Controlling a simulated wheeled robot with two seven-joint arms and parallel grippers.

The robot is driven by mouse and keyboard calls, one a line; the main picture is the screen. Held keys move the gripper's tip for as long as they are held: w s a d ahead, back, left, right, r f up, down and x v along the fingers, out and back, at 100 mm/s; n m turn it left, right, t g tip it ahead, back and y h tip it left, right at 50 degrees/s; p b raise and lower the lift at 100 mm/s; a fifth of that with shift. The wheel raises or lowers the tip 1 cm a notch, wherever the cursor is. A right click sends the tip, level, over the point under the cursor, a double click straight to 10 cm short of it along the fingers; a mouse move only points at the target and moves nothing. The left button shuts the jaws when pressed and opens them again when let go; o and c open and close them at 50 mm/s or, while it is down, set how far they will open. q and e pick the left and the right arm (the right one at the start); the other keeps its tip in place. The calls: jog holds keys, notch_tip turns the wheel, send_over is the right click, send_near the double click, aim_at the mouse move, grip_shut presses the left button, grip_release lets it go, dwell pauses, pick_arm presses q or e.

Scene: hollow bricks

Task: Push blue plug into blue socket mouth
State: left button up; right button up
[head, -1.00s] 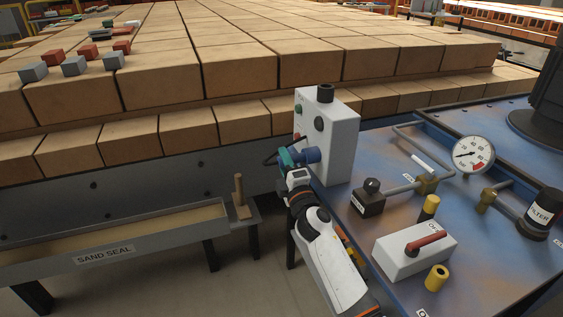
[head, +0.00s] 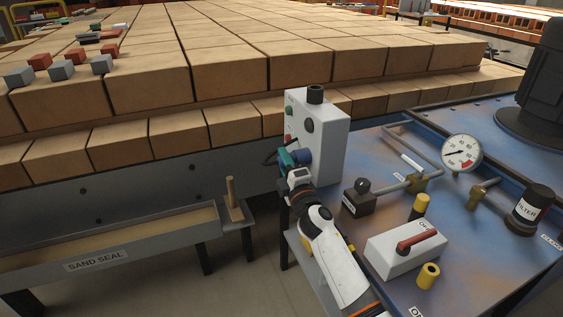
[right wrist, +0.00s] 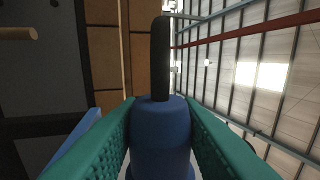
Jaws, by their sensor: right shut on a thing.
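My right gripper (head: 289,158), with teal fingers, is at the left side of the grey control box (head: 328,140). It is shut on the blue plug, whose body (right wrist: 162,140) shows between the fingers in the right wrist view. A black cable (right wrist: 160,60) comes out of the plug's end; in the head view it shows as a dark loop left of the fingers. A blue cylinder (head: 303,157) shows between the fingers and the box; I cannot tell plug from socket there, nor whether a gap is left. The socket mouth is hidden. My left gripper is not in view.
The box carries a black knob on top and round buttons. Right of it, the blue bench (head: 385,150) holds a gauge (head: 461,153), pipes, a lever switch (head: 405,252) and a filter (head: 532,211). Stacked bricks (head: 230,75) lie behind; the sand seal trough (head: 100,245) is at left.

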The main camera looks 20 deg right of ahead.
jog(key=shift+d, duration=0.15)
jog(key=o, duration=1.1)
jog(key=shift+r, duration=0.1)
